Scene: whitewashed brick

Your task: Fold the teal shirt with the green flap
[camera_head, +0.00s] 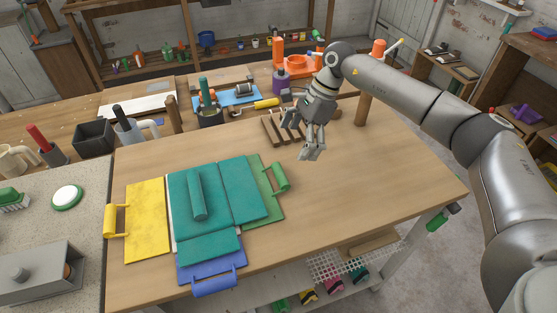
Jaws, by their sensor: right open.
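The teal shirt (215,222) lies flat on a folding board on the wooden table. A rolled or cylindrical teal piece (196,194) lies lengthwise on its left part. The shirt's right panel lies over the green flap (275,208), whose right side and green handle (281,177) show. Its lower panel lies partly over the blue flap (212,271). The yellow flap (146,220) lies flat and bare at the left. My right gripper (303,144) is open and empty, above the table, behind and to the right of the green handle. My left gripper is out of view.
The right half of the wooden table (375,190) is clear. A slatted wooden rack (283,130) stands behind my right gripper. Cups, a black box (94,137) and tools line the back. A grey counter (40,225) adjoins at left.

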